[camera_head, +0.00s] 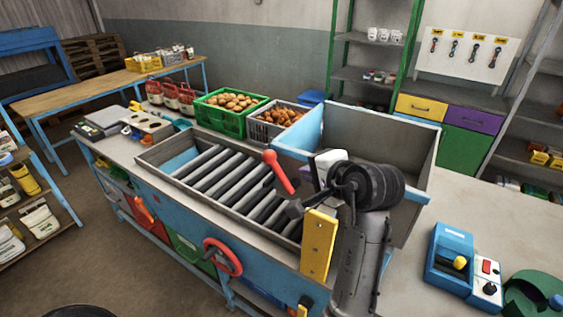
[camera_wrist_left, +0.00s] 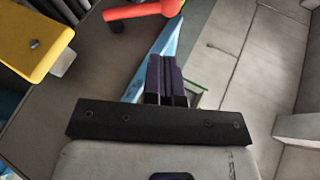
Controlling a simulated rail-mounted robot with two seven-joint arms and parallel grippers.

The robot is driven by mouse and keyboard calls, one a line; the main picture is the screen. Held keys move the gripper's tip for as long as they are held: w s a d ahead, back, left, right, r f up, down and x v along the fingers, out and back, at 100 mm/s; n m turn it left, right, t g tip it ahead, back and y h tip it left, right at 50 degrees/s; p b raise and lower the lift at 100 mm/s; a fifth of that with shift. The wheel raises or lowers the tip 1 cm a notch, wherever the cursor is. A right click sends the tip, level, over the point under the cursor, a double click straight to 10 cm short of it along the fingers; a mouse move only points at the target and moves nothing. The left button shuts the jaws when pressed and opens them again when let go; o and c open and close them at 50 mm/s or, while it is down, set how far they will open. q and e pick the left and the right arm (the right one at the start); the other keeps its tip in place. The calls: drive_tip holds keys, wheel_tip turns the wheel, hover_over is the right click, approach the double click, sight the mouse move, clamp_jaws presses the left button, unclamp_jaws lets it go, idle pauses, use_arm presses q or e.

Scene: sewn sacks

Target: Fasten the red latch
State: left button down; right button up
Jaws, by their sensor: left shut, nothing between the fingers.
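The red latch (camera_head: 281,174) shows as a red lever with a rounded knob, standing tilted at the right end of the roller bed. Its red handle also shows at the top of the left wrist view (camera_wrist_left: 145,11). The latch's catch cannot be made out. My right gripper is not in view.
A yellow plate (camera_head: 318,245) stands just beside my left gripper. The roller bed (camera_head: 215,178) lies left, and a grey open bin (camera_head: 385,135) stands behind my wrist. A red handwheel (camera_head: 222,256) is on the bench front. A blue control box (camera_head: 449,254) sits at right.

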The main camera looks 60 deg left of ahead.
sight(273, 160)
use_arm(q)
drive_tip(key=x, duration=1.2)
drive_tip(key=shift+s+a+r, duration=0.1)
drive_tip(key=shift+a+r, duration=0.15)
drive_tip(key=shift+r, duration=0.05)
drive_tip(key=shift+x, duration=0.8)
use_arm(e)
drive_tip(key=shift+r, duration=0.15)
use_arm(q)
drive_tip(key=shift+a+r, duration=0.1)
drive_tip(key=shift+r, duration=0.1)
